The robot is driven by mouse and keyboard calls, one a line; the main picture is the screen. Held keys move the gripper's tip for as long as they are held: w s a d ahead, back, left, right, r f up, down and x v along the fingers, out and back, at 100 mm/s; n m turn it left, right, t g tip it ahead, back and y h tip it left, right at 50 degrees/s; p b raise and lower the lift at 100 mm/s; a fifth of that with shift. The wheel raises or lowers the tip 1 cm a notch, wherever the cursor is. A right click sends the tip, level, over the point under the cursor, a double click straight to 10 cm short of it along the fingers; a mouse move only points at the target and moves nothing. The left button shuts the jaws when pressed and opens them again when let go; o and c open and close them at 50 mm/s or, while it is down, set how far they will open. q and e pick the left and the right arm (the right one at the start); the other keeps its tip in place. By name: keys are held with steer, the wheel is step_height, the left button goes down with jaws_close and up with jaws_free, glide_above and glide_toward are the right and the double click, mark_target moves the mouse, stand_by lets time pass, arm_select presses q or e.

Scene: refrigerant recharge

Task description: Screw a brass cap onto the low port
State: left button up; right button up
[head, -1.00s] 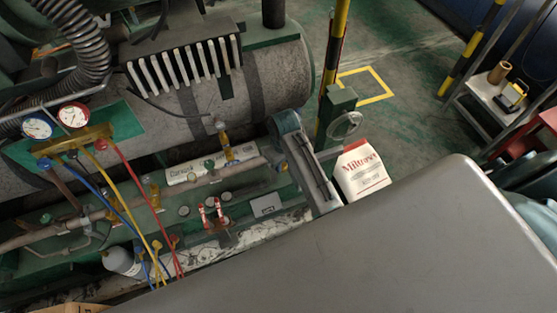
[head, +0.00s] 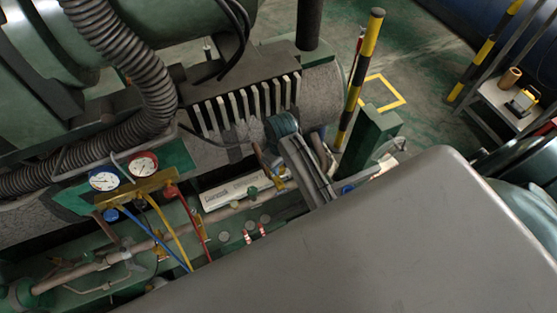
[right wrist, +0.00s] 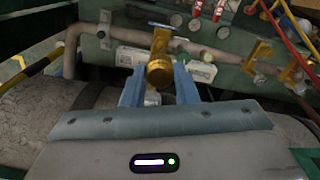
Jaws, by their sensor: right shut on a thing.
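In the right wrist view a brass cap (right wrist: 159,74) sits between the two blue fingers of my right gripper (right wrist: 159,86), which is shut on it. Just beyond the cap, in line with it, is a brass fitting (right wrist: 161,38) on the grey pipe. I cannot tell whether cap and fitting touch, or whether this fitting is the low port. In the head view my right gripper (head: 283,178) is by the pipe at the tank's lower edge, its tips partly hidden by its own body. My left gripper is not in view.
A gauge manifold (head: 137,189) with blue, yellow and red hoses hangs at the left. A white labelled plate (head: 230,192) lies behind the pipe (head: 120,257). A ribbed tank (head: 325,95) and a yellow-black post (head: 360,75) stand close. A cart (head: 500,100) is far right.

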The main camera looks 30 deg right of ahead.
mark_target(280, 180)
steer(key=shift+s+f, duration=0.1)
steer(key=shift+f, duration=0.35)
steer(key=f, duration=0.2)
steer(key=shift+w+a+f, duration=0.2)
steer(key=shift+w+f, duration=0.05)
steer(key=shift+f, duration=0.95)
steer(key=shift+s+d, duration=0.1)
steer(key=shift+d, duration=0.05)
steer(key=shift+f+b, duration=0.4)
steer(key=shift+f, duration=0.65)
